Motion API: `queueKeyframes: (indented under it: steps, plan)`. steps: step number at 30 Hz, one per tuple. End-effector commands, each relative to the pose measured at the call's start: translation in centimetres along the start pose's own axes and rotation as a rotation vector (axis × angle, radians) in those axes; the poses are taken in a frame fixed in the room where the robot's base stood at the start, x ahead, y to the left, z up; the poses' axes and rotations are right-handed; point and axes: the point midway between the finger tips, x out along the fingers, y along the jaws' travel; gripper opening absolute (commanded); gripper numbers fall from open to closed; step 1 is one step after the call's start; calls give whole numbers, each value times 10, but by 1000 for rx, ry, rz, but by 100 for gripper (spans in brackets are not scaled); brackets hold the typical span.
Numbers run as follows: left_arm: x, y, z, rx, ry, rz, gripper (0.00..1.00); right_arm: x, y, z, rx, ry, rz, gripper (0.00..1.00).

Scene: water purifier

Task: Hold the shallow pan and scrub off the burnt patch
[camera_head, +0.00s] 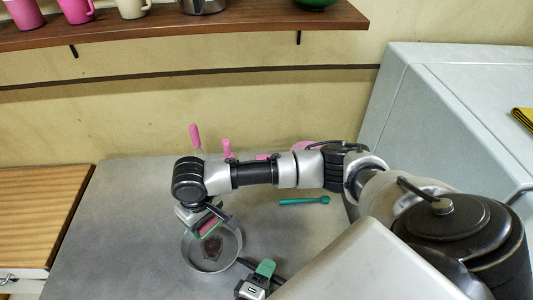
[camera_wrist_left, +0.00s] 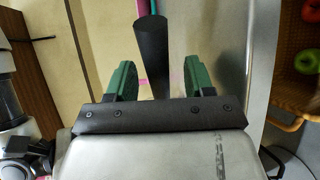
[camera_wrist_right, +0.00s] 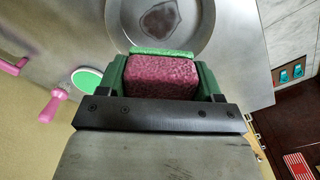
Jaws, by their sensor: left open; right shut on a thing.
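The shallow pan (camera_head: 234,245) lies on the grey counter with a dark burnt patch (camera_head: 212,248) on its inside. My right gripper (camera_head: 207,222) is shut on a pink sponge (camera_wrist_right: 160,76) with a green scouring layer. The sponge is over the pan's upper part in the head view; I cannot tell whether it touches. In the right wrist view the burnt patch (camera_wrist_right: 160,17) lies beyond the sponge. My left gripper (camera_head: 258,280) is open by the pan's black handle (camera_wrist_left: 152,50), which shows between its green fingers in the left wrist view. The handle is partly hidden in the head view.
A teal spoon (camera_head: 303,201) lies right of the pan, and pink-handled utensils (camera_head: 195,137) are behind my right arm. A shelf (camera_head: 180,32) with mugs is above. A wooden surface (camera_head: 40,220) is at left, a pale appliance (camera_head: 440,110) at right. The counter left of the pan is clear.

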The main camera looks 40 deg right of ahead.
Motion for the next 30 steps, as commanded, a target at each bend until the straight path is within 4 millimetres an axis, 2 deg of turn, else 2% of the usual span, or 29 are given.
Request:
queueKeyframes:
  steps: [5, 15, 30]
  plan:
    - [0, 0, 0, 0, 0, 0, 51, 0, 0, 0, 0, 0, 0, 46]
    - [0, 0, 0, 0, 0, 0, 0, 0, 0, 0, 0, 0, 0, 46]
    - [0, 0, 0, 0, 0, 0, 0, 0, 0, 0, 0, 0, 0, 46]
